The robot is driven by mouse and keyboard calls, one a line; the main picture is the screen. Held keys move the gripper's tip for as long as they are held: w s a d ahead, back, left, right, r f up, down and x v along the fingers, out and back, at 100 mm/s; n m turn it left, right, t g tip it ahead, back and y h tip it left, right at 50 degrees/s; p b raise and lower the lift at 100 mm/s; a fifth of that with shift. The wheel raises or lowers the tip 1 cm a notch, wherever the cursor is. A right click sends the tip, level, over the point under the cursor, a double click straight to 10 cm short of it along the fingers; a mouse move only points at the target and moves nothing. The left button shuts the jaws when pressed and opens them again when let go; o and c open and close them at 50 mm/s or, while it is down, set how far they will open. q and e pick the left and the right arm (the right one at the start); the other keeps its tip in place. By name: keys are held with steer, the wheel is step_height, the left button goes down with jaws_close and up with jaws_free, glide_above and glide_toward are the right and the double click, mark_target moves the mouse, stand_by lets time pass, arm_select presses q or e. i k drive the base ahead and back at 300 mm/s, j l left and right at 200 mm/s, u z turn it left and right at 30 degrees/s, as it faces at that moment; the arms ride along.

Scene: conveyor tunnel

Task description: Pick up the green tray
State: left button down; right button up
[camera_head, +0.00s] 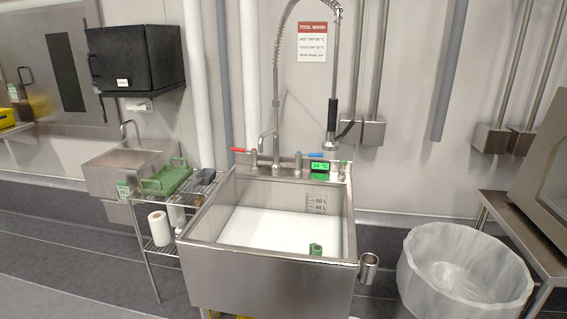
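The green tray (167,178) has raised handles at its ends. It rests on the top of a small wire rack (203,190) left of the big sink, in front of the small wall sink. Neither of my grippers shows in the head view, so whether they are open or shut is hidden.
A large steel sink (269,283) holding white liquid stands in the middle, with a tall spray tap (333,110) above it. A dark object (205,176) lies beside the tray. A paper roll (159,228) stands on the lower shelf. A clear-lined bin (462,275) stands at right.

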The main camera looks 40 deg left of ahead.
mark_target(168, 178)
steer(key=u, duration=2.05)
